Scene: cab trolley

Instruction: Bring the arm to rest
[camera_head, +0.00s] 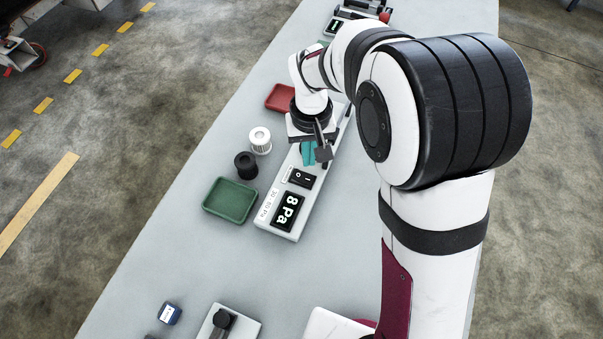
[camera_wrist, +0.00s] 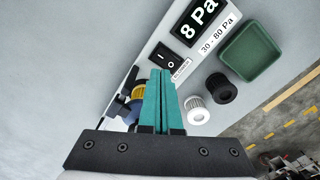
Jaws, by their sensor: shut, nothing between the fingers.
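My arm reaches across the grey table from the right in the head view. My gripper (camera_head: 309,155) hangs over the long white panel unit (camera_head: 270,222), with its teal fingers pointing down. In the wrist view my gripper (camera_wrist: 161,74) is shut, its two teal fingers side by side with nothing between them. The fingertips appear beside the black rocker switch (camera_wrist: 166,58); I cannot tell the exact gap. The panel's display (camera_head: 288,211) reads 8 Pa, with a 30-80 Pa label next to it. Part of the panel is hidden behind my gripper.
A green tray (camera_head: 231,201), a black cylinder (camera_head: 246,165), a white ribbed cylinder (camera_head: 260,140) and a red tray (camera_head: 280,97) stand left of the panel. The table between is clear.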

